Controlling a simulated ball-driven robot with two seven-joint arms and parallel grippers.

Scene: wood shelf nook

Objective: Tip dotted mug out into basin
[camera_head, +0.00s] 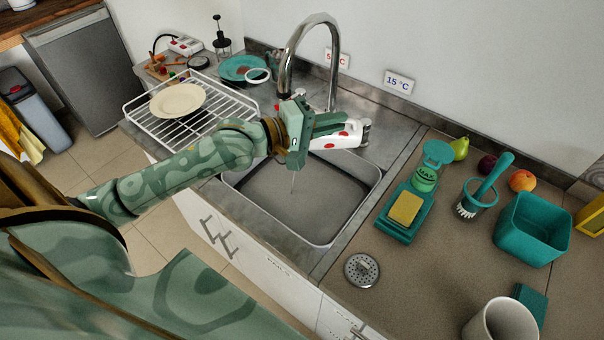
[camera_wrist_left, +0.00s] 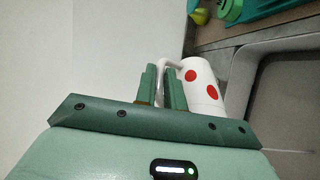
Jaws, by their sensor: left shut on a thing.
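The dotted mug (camera_head: 336,137) is white with red spots. It lies tipped on its side in the air above the far part of the basin (camera_head: 297,214). My left gripper (camera_head: 328,124) is shut on the mug's handle. In the left wrist view, the handle reaches between the two fingers of the gripper (camera_wrist_left: 162,78), and the mug body (camera_wrist_left: 204,86) is beside them. A thin pale streak shows below the gripper in the head view; I cannot tell whether it is liquid. The inside of the mug is hidden. My right gripper is not in view.
A tall chrome tap (camera_head: 287,62) stands behind the mug. A white dish rack (camera_head: 222,112) with a plate is to the left.

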